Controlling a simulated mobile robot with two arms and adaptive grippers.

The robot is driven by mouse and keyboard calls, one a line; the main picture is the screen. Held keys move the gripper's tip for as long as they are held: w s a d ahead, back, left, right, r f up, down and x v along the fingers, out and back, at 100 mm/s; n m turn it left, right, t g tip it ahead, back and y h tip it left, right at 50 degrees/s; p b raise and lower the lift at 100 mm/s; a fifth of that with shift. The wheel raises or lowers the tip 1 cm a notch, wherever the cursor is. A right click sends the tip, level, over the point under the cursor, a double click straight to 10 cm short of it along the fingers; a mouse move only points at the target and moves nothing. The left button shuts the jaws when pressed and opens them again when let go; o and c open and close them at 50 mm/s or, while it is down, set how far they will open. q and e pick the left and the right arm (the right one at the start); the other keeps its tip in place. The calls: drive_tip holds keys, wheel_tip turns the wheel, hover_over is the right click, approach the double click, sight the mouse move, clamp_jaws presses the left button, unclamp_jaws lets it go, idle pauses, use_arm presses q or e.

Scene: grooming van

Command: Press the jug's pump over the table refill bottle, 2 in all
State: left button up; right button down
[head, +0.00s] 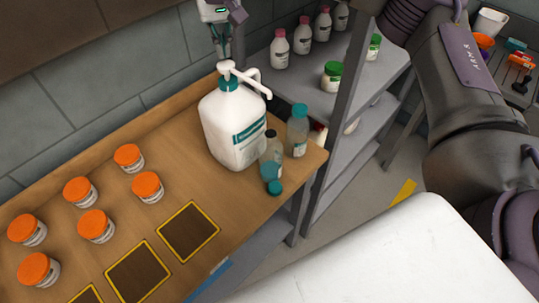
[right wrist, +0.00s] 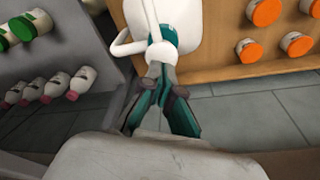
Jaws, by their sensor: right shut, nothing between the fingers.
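The white jug (head: 232,132) with a teal label stands on the wooden table, its white pump (head: 243,78) on top with the spout pointing right. An open clear bottle (head: 271,152) with a dark mouth stands close beside the jug, roughly below the spout. A teal cap (head: 274,187) lies in front of it. My right gripper (head: 226,58) is shut and empty, fingers down, at the pump head; I cannot tell whether it touches. In the right wrist view its fingertips (right wrist: 165,76) overlap the jug's top (right wrist: 172,22), beside the spout (right wrist: 125,44). My left gripper is not in view.
A teal-capped bottle (head: 298,132) stands near the table's right edge. Several orange-lidded jars (head: 96,226) stand on the left, beside yellow-edged dark squares (head: 189,231). Grey shelves (head: 360,85) with bottles stand behind. A white surface (head: 390,260) lies in front.

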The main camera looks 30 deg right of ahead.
wheel_tip(320, 180, up, 6)
drive_tip(key=p, duration=0.4)
drive_tip(key=shift+p, duration=0.3)
drive_tip(key=shift+a, duration=0.1)
